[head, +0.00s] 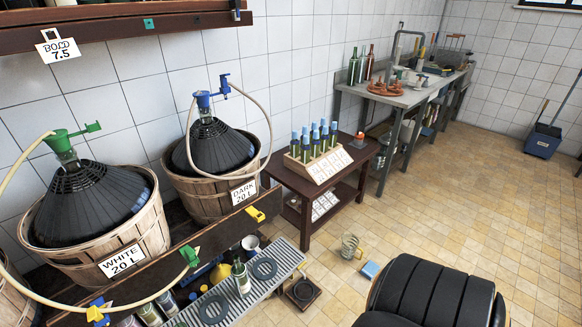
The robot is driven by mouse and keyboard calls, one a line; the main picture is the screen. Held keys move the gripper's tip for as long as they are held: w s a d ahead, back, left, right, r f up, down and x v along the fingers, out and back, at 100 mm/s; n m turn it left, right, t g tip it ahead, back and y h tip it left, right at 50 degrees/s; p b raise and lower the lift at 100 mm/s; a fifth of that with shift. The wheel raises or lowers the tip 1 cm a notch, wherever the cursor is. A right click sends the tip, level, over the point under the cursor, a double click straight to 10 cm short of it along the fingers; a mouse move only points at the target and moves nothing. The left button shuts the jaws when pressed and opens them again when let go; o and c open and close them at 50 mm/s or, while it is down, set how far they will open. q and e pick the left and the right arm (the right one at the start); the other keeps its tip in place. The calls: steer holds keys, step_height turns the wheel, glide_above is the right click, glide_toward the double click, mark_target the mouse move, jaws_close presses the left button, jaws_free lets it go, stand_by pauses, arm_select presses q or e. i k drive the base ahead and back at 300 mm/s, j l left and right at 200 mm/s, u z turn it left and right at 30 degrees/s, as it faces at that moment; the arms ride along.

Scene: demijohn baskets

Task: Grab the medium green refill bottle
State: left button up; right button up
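A green bottle (241,277) with a dark neck and pale label stands upright on the slatted metal grate (222,303) at the lower middle, beside a dark ring. Another green bottle (353,68) stands at the left end of the grey bench at the back. Next to it is a bottle with a reddish top (369,63). Several bottles with blue tops (315,139) stand in a light wooden crate (320,165). I cannot tell from size which green bottle is the medium one. Neither gripper is in view.
Two wicker-basket demijohns, White (140,243) and Dark (205,197), stand left behind a dark wooden rail with hoses. The crate sits on a low brown table (286,178). A wire coil (350,246) and blue block (370,269) lie on the floor.

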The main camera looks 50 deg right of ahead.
mark_target(239, 272)
steer(key=z, duration=0.95)
